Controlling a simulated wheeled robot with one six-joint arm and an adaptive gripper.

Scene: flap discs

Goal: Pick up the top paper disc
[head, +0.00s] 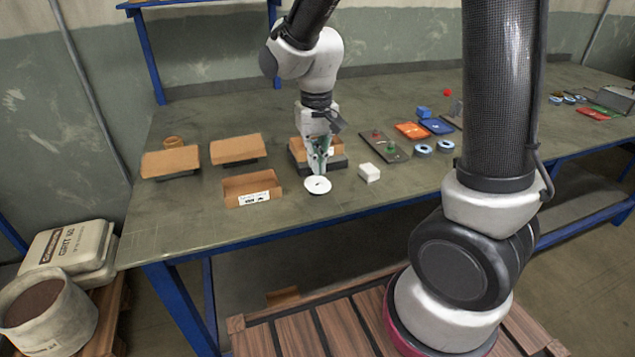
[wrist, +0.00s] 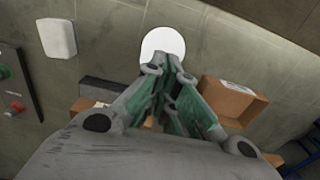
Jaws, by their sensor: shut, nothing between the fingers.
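A white paper disc (head: 317,185) with a small dark centre lies on the workbench near its front edge. It also shows in the wrist view (wrist: 163,43), just beyond the fingertips, which hide part of its lower edge. I cannot tell whether it is one disc or a stack. My gripper (head: 320,173) points down just above the disc's back edge. In the wrist view the fingertips (wrist: 166,69) are close together with nothing between them. I cannot tell whether they touch the disc.
An open cardboard box (head: 250,190) stands left of the disc and a white block (head: 369,173) stands right of it. Another cardboard box (head: 301,157) is just behind my gripper. Further right are a dark panel (head: 391,152) and colored trays (head: 411,130). The bench's front left is clear.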

